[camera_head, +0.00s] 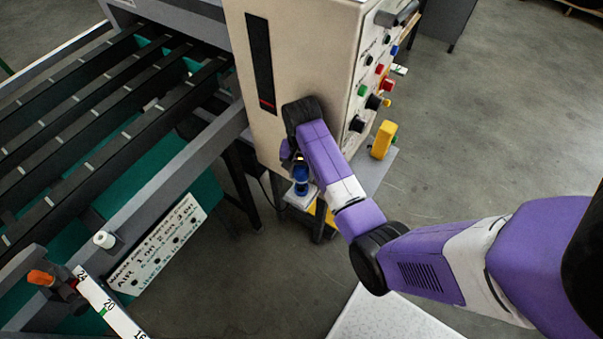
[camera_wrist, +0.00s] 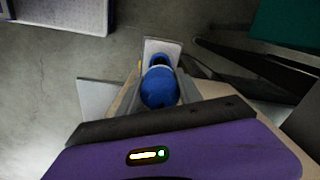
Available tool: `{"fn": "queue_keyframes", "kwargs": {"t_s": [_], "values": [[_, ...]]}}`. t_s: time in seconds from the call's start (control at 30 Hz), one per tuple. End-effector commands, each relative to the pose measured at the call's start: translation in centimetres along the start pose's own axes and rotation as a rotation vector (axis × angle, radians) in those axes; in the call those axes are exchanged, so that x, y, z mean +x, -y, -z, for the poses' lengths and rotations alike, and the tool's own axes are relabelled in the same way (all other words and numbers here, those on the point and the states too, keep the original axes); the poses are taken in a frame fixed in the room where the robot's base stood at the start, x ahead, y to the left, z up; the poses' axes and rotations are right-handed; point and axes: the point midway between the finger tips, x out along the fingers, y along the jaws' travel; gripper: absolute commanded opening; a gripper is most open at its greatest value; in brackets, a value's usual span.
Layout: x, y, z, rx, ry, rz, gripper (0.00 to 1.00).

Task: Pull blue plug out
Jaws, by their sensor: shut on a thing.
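The blue plug (camera_head: 301,176) sits low beside the beige control cabinet (camera_head: 290,60), at a light socket plate (camera_head: 299,200). In the wrist view the blue plug (camera_wrist: 158,87) lies between the two fingers of my gripper (camera_wrist: 160,95), with the pale plate (camera_wrist: 161,47) just beyond it. My gripper is shut on the plug. In the head view my wrist hides most of the gripper (camera_head: 297,165). Whether the plug is still seated in its socket I cannot tell.
The cabinet's side carries several buttons and knobs (camera_head: 375,90). A yellow object (camera_head: 383,139) stands on a grey ledge (camera_head: 372,170) to the right. A conveyor with dark rails (camera_head: 110,130) fills the left. A white speckled surface (camera_head: 385,315) lies at the front; open floor is at right.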

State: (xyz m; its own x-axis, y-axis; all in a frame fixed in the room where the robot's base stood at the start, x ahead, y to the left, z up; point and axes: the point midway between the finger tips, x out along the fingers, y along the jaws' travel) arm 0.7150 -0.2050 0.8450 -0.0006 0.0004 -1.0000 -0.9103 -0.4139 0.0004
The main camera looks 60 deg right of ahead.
Motion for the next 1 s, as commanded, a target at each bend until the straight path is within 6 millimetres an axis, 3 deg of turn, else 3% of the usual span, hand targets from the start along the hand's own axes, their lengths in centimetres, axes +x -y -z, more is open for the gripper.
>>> {"fn": "queue_keyframes", "kwargs": {"t_s": [1.0], "values": [[-7.4, 0.1, 0.1, 0.000, -0.002, 0.002, 0.00]]}}
